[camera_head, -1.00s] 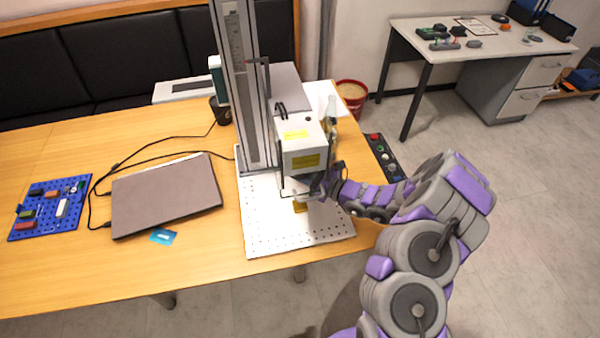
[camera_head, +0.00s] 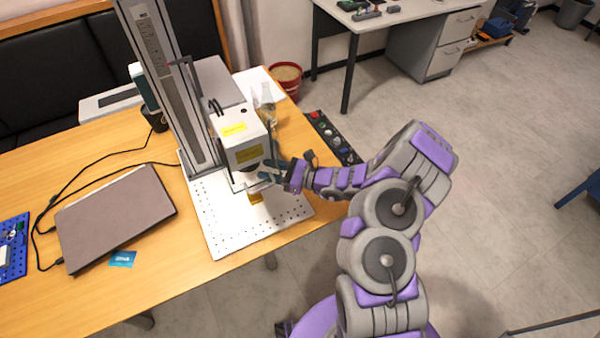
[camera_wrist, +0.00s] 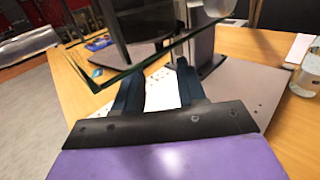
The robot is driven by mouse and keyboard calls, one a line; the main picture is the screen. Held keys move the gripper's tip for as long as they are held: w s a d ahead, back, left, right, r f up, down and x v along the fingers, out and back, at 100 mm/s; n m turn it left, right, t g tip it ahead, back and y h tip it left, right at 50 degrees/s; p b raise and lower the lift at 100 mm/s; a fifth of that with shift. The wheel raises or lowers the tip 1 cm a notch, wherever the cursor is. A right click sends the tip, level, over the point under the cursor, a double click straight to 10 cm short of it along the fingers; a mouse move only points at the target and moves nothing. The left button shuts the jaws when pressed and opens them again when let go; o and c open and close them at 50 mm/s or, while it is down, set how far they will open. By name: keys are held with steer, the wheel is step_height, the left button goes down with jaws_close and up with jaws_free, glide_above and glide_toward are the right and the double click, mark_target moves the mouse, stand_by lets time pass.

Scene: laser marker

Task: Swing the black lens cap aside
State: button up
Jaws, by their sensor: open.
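The white laser head (camera_head: 239,143) with yellow labels hangs on a tall column above a perforated metal plate (camera_head: 225,240). A dark round part (camera_wrist: 145,18), which looks like the lens or its black cap, is at the top of the wrist view, above a clear pane with a dark edge; I cannot tell cap from lens. In the head view, the cap cannot be made out under the head. My gripper (camera_head: 272,170) is at the head's lower right side. Its two dark fingers are apart and empty in the wrist view (camera_wrist: 158,72), below the pane; contact cannot be told.
A yellow block (camera_head: 255,197) lies on the plate under the head. A button panel (camera_head: 333,138) is at the table's right edge, near my arm. A bottle (camera_head: 265,103) stands behind the head. A closed laptop (camera_head: 115,218) lies to the left.

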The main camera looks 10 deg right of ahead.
steer(key=p+v, duration=0.2)
steer(key=v, duration=0.8)
steer(key=shift+d, duration=0.25)
